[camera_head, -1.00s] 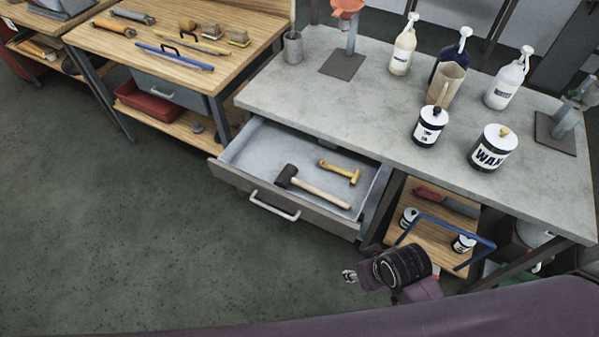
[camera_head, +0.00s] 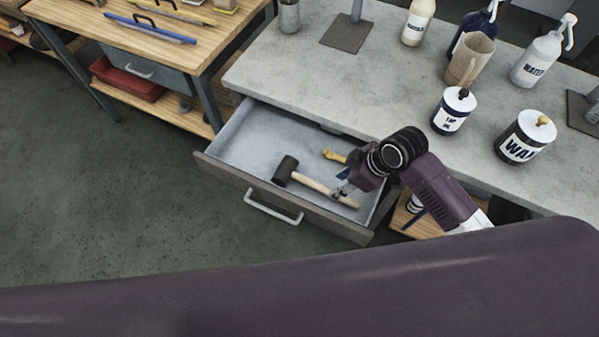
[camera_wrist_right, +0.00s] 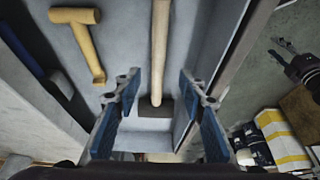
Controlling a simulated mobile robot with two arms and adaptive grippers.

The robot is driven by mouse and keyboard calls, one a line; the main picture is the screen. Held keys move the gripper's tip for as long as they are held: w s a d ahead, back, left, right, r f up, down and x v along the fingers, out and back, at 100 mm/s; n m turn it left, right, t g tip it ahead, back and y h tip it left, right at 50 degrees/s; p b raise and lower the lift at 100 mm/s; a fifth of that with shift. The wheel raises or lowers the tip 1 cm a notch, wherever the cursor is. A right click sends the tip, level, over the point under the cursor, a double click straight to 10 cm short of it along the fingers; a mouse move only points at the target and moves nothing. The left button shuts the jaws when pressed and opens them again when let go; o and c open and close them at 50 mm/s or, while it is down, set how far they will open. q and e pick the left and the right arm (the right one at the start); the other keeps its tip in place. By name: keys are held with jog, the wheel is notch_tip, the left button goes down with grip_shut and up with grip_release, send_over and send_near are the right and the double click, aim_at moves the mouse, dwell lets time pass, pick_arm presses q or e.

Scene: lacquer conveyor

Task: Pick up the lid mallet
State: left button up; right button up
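The lid mallet has a dark head (camera_head: 285,170) and a pale wooden handle (camera_head: 312,184). It lies in the open drawer. My right gripper (camera_head: 342,190) is over the handle's free end. In the right wrist view its blue-padded fingers (camera_wrist_right: 158,88) are apart, with one on each side of the handle's line and no visible contact. My left gripper seems to show, dark and small, at that view's right edge (camera_wrist_right: 290,58).
A yellow tool (camera_wrist_right: 80,38) lies beside the handle in the drawer (camera_head: 238,150). The drawer's front wall (camera_wrist_right: 235,55) is close to my right gripper. The grey worktop (camera_head: 320,85) behind carries cans and bottles. Open floor (camera_head: 120,200) lies to the left.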

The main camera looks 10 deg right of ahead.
aim_at(328, 189)
jog(key=shift+s+x, duration=0.2)
jog(key=shift+x, duration=0.8)
jog(key=shift+w+a+f+p, duration=0.2)
jog(key=shift+a+f+p, duration=0.1)
jog(key=shift+p, duration=0.1)
jog(key=x, duration=0.4)
jog(key=shift+w+d+f+p, duration=0.1)
jog(key=shift+w+d+p, duration=0.05)
jog(key=shift+w+p, duration=0.2)
jog(key=shift+c, duration=1.5)
pick_arm(q)
jog(key=shift+s+r, duration=0.35)
jog(key=shift+s, duration=0.25)
jog(key=shift+s+r, duration=0.35)
jog(key=shift+s, duration=0.25)
pick_arm(e)
grip_shut()
